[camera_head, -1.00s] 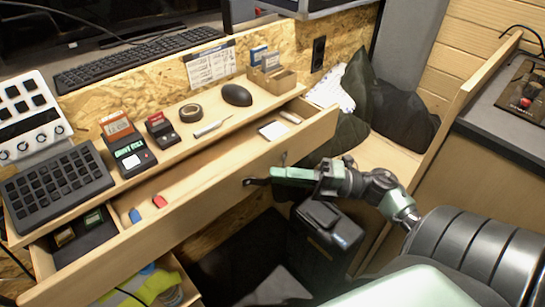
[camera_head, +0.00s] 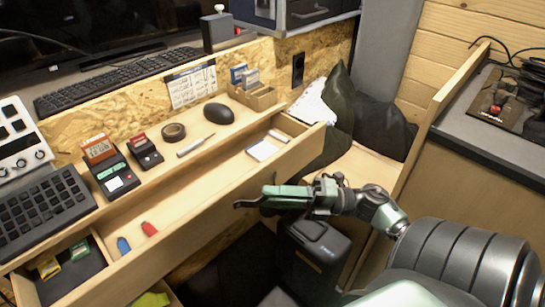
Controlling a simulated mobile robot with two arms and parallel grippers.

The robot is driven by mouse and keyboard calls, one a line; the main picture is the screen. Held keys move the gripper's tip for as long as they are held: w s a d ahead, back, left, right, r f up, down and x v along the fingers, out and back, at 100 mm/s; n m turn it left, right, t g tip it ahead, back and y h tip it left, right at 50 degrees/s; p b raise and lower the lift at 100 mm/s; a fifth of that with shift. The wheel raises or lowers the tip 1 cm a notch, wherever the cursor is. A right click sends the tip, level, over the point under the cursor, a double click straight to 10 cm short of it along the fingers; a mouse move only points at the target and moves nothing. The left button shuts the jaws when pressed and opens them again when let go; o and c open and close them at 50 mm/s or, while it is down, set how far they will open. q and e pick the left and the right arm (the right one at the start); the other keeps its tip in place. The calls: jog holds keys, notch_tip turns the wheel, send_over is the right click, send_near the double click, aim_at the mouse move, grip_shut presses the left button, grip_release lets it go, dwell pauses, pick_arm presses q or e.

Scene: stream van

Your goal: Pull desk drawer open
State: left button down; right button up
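The desk drawer (camera_head: 205,222) is a long, shallow light-wood drawer under the desktop. It stands open, and its inside shows from the left end to the right end. My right gripper (camera_head: 249,199), green with dark tips, is in front of the middle-right part of the drawer front. Its dark tips point left and overlap the front panel. The handle is not clearly visible there, and I cannot tell whether the fingers grip it. My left gripper is out of view.
In the drawer lie a blue piece (camera_head: 123,245), a red piece (camera_head: 149,229), a white card (camera_head: 262,150) and a dark tray (camera_head: 70,272). A keyboard, label devices and a black mouse (camera_head: 218,113) sit on the desktop. A black bin (camera_head: 318,245) stands below my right gripper.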

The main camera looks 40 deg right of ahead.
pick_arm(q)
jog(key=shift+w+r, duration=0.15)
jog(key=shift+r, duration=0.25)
pick_arm(e)
jog(key=v, duration=0.7)
jog(key=shift+d, duration=0.2)
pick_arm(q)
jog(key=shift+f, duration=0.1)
pick_arm(e)
jog(key=shift+s, duration=0.1)
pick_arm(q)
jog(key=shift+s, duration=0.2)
